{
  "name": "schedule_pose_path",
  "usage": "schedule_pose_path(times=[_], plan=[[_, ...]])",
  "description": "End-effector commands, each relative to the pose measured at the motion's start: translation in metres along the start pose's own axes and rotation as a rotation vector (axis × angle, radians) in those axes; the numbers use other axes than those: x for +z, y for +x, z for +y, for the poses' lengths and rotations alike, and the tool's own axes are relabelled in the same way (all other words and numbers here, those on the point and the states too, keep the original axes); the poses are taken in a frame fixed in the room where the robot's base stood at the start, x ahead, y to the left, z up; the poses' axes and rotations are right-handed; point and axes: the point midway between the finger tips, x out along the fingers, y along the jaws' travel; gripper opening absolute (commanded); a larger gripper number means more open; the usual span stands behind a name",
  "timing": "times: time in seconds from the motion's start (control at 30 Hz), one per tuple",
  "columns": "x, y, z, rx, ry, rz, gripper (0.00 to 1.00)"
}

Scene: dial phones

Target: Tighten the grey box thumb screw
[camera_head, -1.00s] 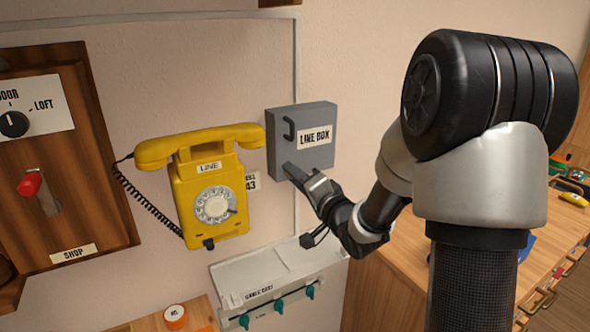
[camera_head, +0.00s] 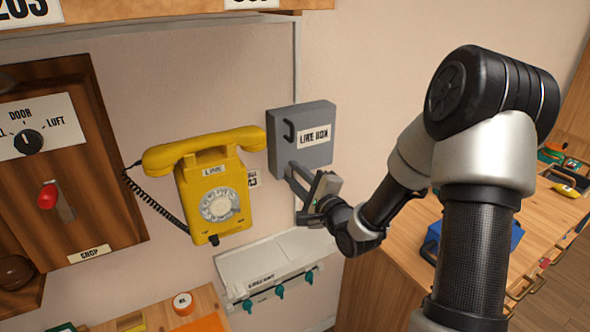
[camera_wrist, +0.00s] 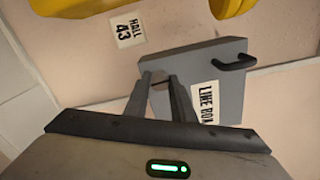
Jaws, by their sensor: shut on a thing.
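The grey line box (camera_head: 285,125) hangs on the wall right of the yellow phone, with a black handle on its front. In the wrist view the box (camera_wrist: 225,65) appears tilted, its label partly cut off by my gripper. My gripper (camera_head: 293,170) reaches the lower left part of the box front. In the wrist view the two fingers (camera_wrist: 160,78) are close together at the box edge, shut on the thumb screw. The screw itself is mostly hidden by the fingers, so I cannot tell how far it is turned.
The yellow phone (camera_head: 207,185) hangs close left of the box. A white shelf with teal hooks (camera_head: 265,275) is below my gripper. A wooden bench (camera_head: 395,280) with a blue object (camera_head: 505,237) stands at the right.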

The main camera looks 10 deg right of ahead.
Motion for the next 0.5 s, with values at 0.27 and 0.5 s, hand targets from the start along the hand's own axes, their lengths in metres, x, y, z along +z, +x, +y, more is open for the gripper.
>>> schedule_pose_path(times=[0.27,0.5], plan=[[0.0007,0.0001,-0.0003,0.000,0.074,-0.002,0.00],[0.0008,0.0003,0.0001,0.000,0.086,-0.002,0.00]])
